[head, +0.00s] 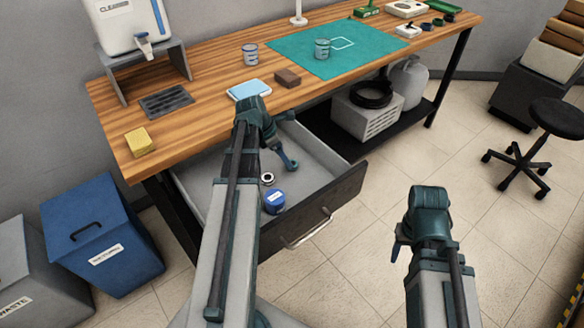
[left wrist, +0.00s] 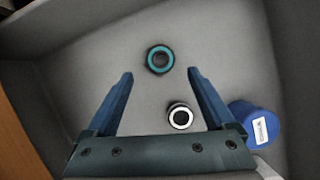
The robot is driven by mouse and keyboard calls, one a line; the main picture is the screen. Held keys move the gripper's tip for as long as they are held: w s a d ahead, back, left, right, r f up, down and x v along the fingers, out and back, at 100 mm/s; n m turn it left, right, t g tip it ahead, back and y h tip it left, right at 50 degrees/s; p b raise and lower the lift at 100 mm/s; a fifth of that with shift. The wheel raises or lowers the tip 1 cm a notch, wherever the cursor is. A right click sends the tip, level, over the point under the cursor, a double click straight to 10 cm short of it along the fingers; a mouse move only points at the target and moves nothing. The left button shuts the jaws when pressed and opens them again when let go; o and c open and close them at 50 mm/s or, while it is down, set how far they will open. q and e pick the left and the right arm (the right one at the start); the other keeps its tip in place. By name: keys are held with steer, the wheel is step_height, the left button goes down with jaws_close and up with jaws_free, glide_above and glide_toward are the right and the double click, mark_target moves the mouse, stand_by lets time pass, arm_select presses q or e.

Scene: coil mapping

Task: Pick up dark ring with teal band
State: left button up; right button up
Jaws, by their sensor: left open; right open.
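The dark ring with a teal band (left wrist: 160,59) lies flat on the grey floor of the open drawer (head: 343,190). In the left wrist view it is just beyond my left gripper (left wrist: 161,73), centred between the fingertips and apart from them. That gripper is open and empty; in the head view it hangs over the drawer (head: 289,163). I cannot make out the teal-banded ring in the head view. A dark ring with a white band (left wrist: 180,116) lies nearer, close to the right finger in the wrist view. My right gripper (head: 399,246) is open, out over the floor.
A blue labelled container (left wrist: 257,126) is in the drawer, right of the white-banded ring. Drawer walls close in the space. The wooden bench (head: 205,85) above holds a teal mat (head: 300,60), a brown block (head: 288,77) and a yellow sponge (head: 139,142).

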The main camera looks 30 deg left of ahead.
arm_select(q)
steer(key=b+x, duration=0.4)
steer(key=x, duration=0.1)
steer(key=shift+d, duration=0.1)
steer(key=shift+r, duration=0.15)
steer(key=shift+c, duration=0.3)
jaws_close()
